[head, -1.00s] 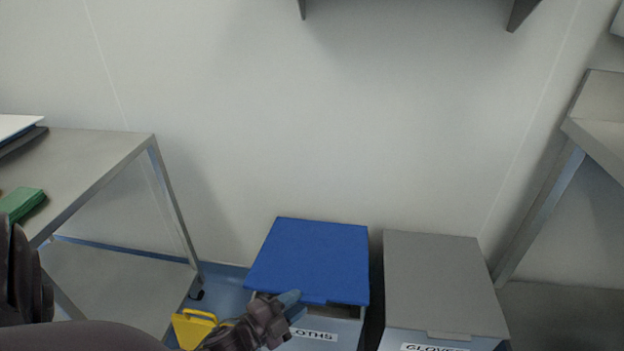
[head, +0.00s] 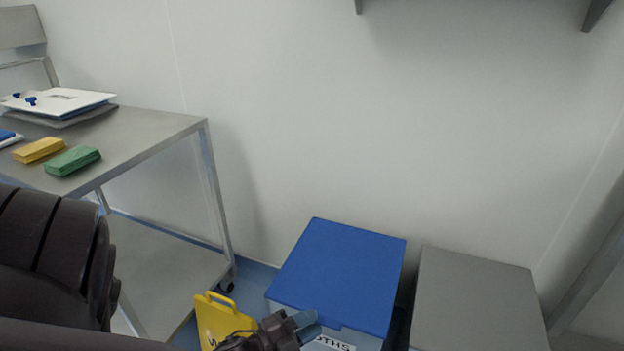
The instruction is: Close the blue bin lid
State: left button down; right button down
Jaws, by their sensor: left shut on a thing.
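The blue bin lid (head: 345,268) lies over the light-coloured bin (head: 372,340) at the lower middle of the head view. No gap shows now along the visible part of its front edge. The bin's front label is partly hidden. My left gripper (head: 308,325) is at the lid's front left edge, with its fingers shut on the lid's edge; the exact contact is small and partly hidden. My right gripper is not in view.
A bin with a grey lid (head: 478,300) stands just right of the blue one. A yellow folding sign (head: 222,318) stands to the left. A steel table (head: 150,140) holds green (head: 72,160) and yellow cloths (head: 39,149). The wall is close behind the bins.

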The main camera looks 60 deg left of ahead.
pick_arm(q)
jog(key=shift+a+f, duration=0.15)
jog(key=shift+f, duration=0.15)
jog(key=c, duration=1.3)
grip_release()
jog(key=shift+w, duration=0.1)
jog(key=o, duration=0.4)
jog(key=shift+w+f, duration=0.1)
jog(key=shift+f, duration=0.2)
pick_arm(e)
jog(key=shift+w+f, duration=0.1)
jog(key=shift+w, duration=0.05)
pick_arm(q)
jog(key=s, duration=0.3)
jog(key=s+p, duration=0.1)
jog(key=s, duration=0.3)
jog(key=s+p, duration=0.1)
jog(key=s, duration=0.2)
jog(key=shift+s+a, duration=0.35)
jog(key=shift+s, duration=0.05)
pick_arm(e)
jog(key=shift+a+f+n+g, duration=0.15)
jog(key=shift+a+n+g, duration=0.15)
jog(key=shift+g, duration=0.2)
